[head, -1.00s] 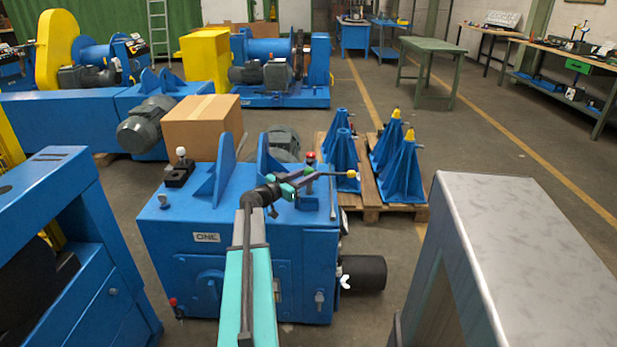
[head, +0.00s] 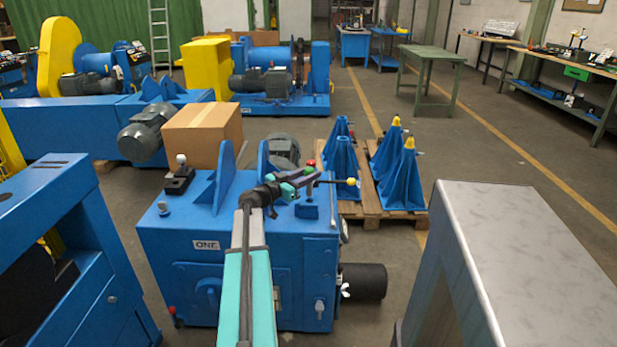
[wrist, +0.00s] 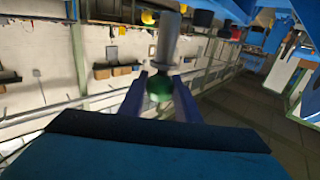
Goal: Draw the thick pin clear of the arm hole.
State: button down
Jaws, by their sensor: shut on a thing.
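My gripper (head: 307,172) is above the right half of the blue machine top (head: 232,222). In the wrist view its two dark fingers (wrist: 160,94) are shut on the green round head of the thick pin (wrist: 168,38). The pin's grey shaft and collar stretch away beyond the fingers.
A red-topped post (head: 311,163) stands close behind my gripper. Two upright blue plates (head: 225,178) rise on the machine to the left. Blue stands (head: 402,178) on a pallet are beyond, right. A metal cabinet (head: 520,250) is at the front right.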

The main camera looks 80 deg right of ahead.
aim_at(308, 168)
jog(key=shift+r, duration=1.95)
